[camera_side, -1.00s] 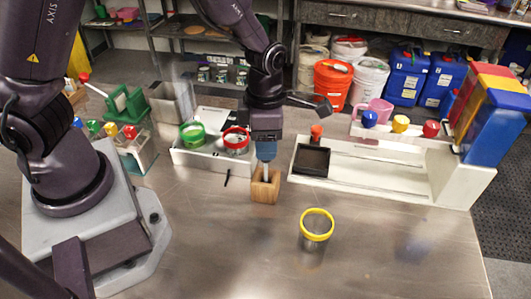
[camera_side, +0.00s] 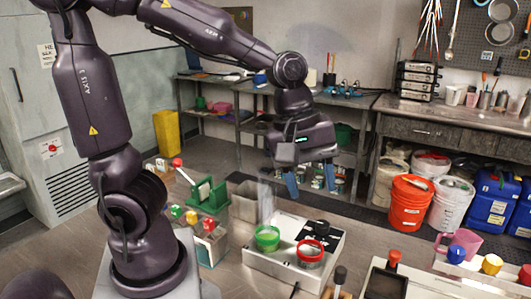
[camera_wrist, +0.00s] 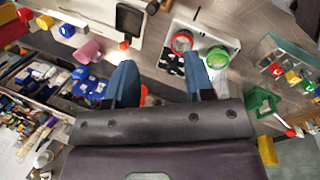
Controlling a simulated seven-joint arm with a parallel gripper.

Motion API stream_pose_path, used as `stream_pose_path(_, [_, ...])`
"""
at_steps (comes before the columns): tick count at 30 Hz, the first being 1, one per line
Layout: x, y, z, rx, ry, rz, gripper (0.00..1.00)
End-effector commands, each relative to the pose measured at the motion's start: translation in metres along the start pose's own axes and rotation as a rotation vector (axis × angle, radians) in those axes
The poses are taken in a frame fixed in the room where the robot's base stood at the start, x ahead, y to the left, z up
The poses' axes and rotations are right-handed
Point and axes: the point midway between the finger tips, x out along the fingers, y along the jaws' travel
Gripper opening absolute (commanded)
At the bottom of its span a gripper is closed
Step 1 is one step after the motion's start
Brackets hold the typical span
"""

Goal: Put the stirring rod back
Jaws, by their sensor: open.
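A dark-topped upright piece, which looks like the stirring rod (camera_side: 340,274), stands at the wooden block (camera_side: 337,294) at the bottom edge of the side view. The block is mostly cut off, so how deep the rod sits is hidden. My gripper (camera_side: 311,181) is high above the bench, behind and above the white tray, well apart from the rod. Its blue fingers are spread with nothing between them. The wrist view also shows the open fingers (camera_wrist: 160,66).
The white tray (camera_side: 262,262) holds a green-rimmed cup (camera_side: 267,238) and a red-rimmed cup (camera_side: 310,252). A green stand (camera_side: 209,196) and a rack with coloured knobs (camera_side: 208,240) are at left. An orange bucket (camera_side: 409,201) stands behind. The air around my gripper is clear.

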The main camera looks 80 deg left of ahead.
Motion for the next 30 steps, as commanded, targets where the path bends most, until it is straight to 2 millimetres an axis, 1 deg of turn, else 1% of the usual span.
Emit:
stream_pose_path(1, [-0.013,-0.008,-0.001,0.149,0.019,0.039,0.48])
stream_pose_path(3, [-0.027,-0.018,0.0,0.382,0.063,0.075,0.48])
stream_pose_path(6, [-0.044,-0.034,0.001,0.693,0.148,0.098,0.48])
stream_pose_path(9, [-0.055,-0.047,0.001,0.949,0.238,0.087,0.48])
stream_pose_path(12, [-0.061,-0.057,0.002,1.13,0.307,0.059,0.48])
stream_pose_path(15, [-0.064,-0.061,0.002,1.233,0.345,0.036,0.48])
stream_pose_path(18, [-0.065,-0.063,0.002,1.272,0.358,0.026,0.48])
stream_pose_path(30, [-0.065,-0.063,0.002,1.275,0.357,0.026,0.48])
